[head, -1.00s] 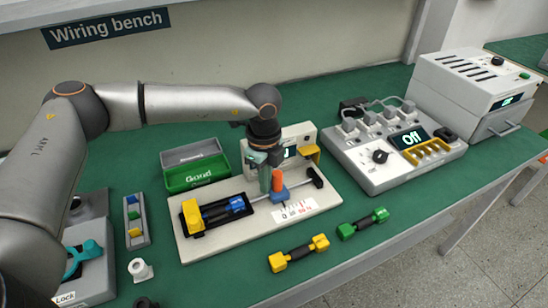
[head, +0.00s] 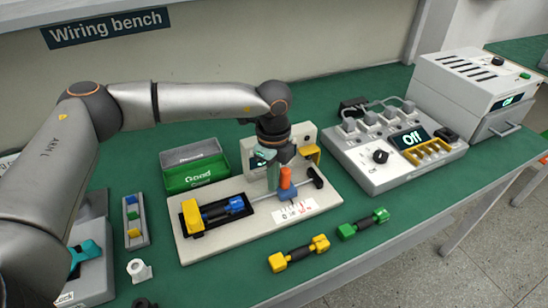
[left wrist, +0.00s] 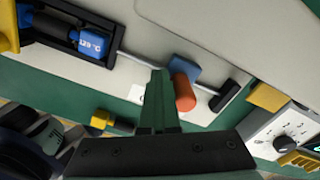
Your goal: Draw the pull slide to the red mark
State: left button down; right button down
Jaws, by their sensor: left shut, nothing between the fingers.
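The pull slide is a blue block (head: 288,193) with an upright orange handle (head: 285,178), on a thin metal rod above a pale base plate (head: 240,233). The left wrist view also shows the blue block (left wrist: 184,68) and orange handle (left wrist: 184,93). A white scale strip (head: 292,211) in front of the slide carries red marking near its right end. My left gripper (head: 272,182) is shut and empty, fingers pointing down just left of the handle; its fingers (left wrist: 158,95) look against or very close to the handle's side. My right gripper is out of view.
A black stop (head: 316,177) ends the rod at right. A blue and yellow plug assembly (head: 212,212) sits at the plate's left. A green bin (head: 192,178) stands behind left, a power unit (head: 370,175) at right. Yellow (head: 298,254) and green (head: 363,224) connectors lie in front.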

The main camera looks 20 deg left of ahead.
pick_arm(q)
jog(key=shift+w+d, duration=0.7)
jog(key=shift+s+a, duration=0.1)
dwell(0.4)
jog(key=shift+s+a, duration=0.45)
notch_tip(320, 180, up, 8)
jog(key=p, duration=0.5)
dwell(0.3)
jog(key=shift+s, duration=0.1)
dwell(0.3)
